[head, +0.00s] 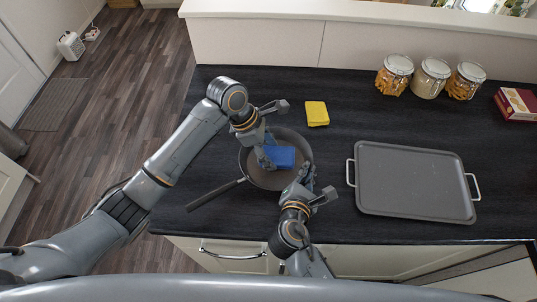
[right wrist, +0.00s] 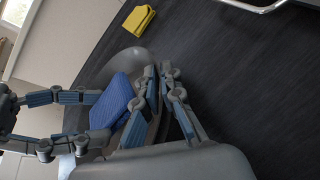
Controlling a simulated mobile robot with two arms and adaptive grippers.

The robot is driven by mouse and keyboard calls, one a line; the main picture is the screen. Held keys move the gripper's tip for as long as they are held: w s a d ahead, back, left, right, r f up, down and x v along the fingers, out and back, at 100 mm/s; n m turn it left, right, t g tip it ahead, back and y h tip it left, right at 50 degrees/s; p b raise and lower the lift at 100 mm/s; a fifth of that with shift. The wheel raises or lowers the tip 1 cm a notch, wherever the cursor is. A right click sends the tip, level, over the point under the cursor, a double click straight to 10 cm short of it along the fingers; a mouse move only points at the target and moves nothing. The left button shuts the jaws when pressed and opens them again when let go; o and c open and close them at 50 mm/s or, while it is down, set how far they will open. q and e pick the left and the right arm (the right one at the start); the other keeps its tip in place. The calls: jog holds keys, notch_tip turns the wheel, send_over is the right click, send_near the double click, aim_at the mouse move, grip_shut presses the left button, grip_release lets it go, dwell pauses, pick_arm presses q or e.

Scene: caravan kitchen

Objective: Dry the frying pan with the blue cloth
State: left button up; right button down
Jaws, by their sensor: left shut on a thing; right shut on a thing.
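The dark frying pan (head: 262,180) sits on the black counter, its handle pointing to the lower left. The folded blue cloth (head: 285,156) is inside the pan; it also shows in the right wrist view (right wrist: 113,100). My left gripper (head: 266,157) is shut on the blue cloth from the left, over the pan. My right gripper (head: 307,178) is shut on the pan's right rim. In the right wrist view its fingers (right wrist: 165,85) pinch the rim, and the pinched part is mostly hidden. The cloth's underside is hidden, so its contact with the pan is unclear.
A yellow cloth (head: 317,113) lies behind the pan. A grey tray (head: 415,182) with two handles is to the right. Several jars (head: 430,77) and a red box (head: 517,103) stand at the back right. The counter's front edge is close below the pan handle.

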pick_arm(q)
jog(key=shift+r, duration=3.15)
notch_tip(320, 180, up, 6)
pick_arm(e)
jog(key=c, duration=1.4)
grip_release()
jog(key=shift+c, duration=0.2)
jog(key=shift+s, duration=0.1)
jog(key=v, duration=1.1)
jog(key=shift+s+a+r, duration=0.1)
jog(key=shift+s+r, duration=0.1)
jog(key=shift+s, duration=0.1)
